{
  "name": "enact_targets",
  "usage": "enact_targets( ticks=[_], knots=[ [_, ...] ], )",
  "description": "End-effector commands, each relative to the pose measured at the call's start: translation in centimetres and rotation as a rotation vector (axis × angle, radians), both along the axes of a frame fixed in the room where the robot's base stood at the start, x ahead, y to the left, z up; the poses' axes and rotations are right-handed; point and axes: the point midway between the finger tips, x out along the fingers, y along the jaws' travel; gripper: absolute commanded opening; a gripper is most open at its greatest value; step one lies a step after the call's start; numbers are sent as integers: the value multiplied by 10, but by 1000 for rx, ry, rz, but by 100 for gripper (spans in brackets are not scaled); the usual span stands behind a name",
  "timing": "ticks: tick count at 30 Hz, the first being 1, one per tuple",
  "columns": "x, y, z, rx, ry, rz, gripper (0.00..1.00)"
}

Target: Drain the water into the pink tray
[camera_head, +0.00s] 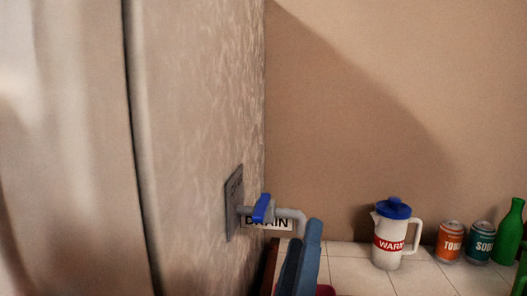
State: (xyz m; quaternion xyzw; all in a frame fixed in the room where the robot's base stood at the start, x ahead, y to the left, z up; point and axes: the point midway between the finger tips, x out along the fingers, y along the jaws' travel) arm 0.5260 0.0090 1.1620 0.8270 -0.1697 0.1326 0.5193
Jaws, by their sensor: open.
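A grey drain tap with a blue lever (262,208) sticks out from a plate on the side of the large pale unit at the left. Its spout bends down at the right, in front of a white DRAIN label (250,222). My gripper (303,240) shows as two blue-grey fingers at the bottom centre, just below and right of the spout. It is open, with nothing seen between the fingers. I cannot tell whether it touches the spout. A small dark pink patch (325,290) shows beside the fingers at the bottom edge; it may be the pink tray, mostly hidden. No water is seen.
A white jug with a blue lid and a red WARM label (385,262) stands on the white tiled counter (358,281). Right of it are an orange can (449,250), a teal can (481,252) and a green bottle (509,240). The tall pale unit (190,120) fills the left.

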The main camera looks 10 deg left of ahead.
Motion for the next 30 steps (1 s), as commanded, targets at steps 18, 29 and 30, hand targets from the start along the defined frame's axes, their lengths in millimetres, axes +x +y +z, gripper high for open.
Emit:
enact_targets(
  ticks=[18, 29, 30],
  knots=[
    [-18, 37, 16, -1130, 372, -287, 50],
    [-52, 53, 16, -1725, 424, -317, 50],
    [-55, 55, 16, -1778, 422, -318, 50]
  ],
)
